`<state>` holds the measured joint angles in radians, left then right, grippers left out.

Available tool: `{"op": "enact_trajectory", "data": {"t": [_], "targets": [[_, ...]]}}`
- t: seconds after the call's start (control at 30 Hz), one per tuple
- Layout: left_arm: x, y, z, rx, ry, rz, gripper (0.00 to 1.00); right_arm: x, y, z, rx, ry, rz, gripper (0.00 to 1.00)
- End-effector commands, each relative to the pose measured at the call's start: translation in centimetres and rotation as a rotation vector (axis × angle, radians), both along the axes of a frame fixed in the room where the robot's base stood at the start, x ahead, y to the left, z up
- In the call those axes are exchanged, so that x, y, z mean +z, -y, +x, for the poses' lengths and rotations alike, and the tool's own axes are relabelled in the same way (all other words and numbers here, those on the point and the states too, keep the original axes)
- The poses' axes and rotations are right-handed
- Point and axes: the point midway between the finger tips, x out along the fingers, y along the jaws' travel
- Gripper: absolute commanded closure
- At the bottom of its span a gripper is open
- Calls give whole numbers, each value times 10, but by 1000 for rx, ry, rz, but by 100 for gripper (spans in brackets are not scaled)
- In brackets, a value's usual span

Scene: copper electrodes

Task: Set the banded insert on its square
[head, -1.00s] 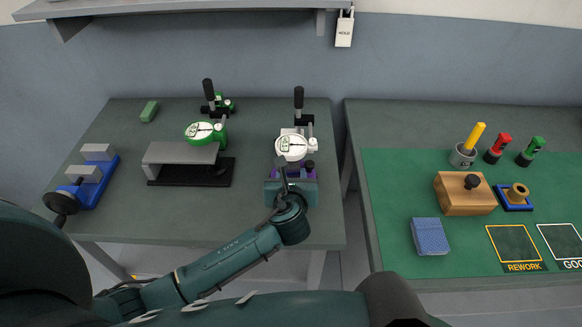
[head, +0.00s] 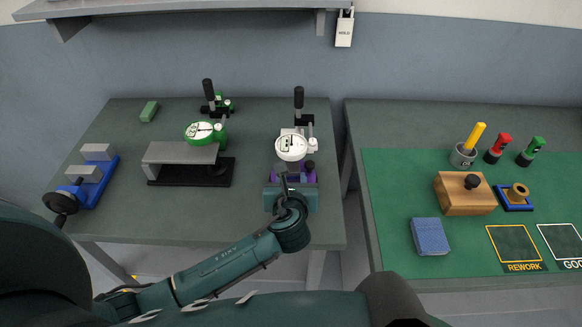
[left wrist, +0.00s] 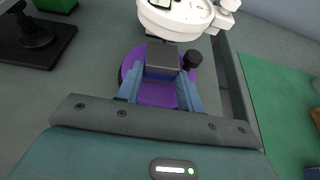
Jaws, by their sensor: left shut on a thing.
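A small block, dark grey on top and blue on its near face (left wrist: 162,62), sits between the fingers of my left gripper (left wrist: 161,82) in the left wrist view. I take it for the insert; no clear band can be made out. My left gripper (head: 291,181) is shut on it, at the purple base (left wrist: 157,96) of the white dial gauge (head: 291,147). I cannot tell whether the block touches the base. Two outlined squares lie on the green mat: a yellow one marked REWORK (head: 513,243) and a white one marked GOOD (head: 561,241). My right gripper is out of view.
The gauge's white dial (left wrist: 178,15) hangs close above the block. A green gauge (head: 200,133) with a grey bridge (head: 180,153) stands left. A gap parts the two tables. The mat (head: 390,190) holds a wooden block (head: 464,196), a blue pad (head: 430,236) and a cup (head: 462,156).

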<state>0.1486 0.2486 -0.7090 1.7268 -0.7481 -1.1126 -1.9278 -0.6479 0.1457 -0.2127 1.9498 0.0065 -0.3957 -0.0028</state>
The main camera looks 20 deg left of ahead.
Motion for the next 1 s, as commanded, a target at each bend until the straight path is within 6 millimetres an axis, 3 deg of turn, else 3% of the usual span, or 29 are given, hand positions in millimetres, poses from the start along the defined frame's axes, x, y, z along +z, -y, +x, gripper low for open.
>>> {"op": "enact_trajectory", "data": {"t": [1.0], "targets": [[2, 14, -48, 0, 4, -2, 90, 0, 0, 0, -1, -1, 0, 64]]}}
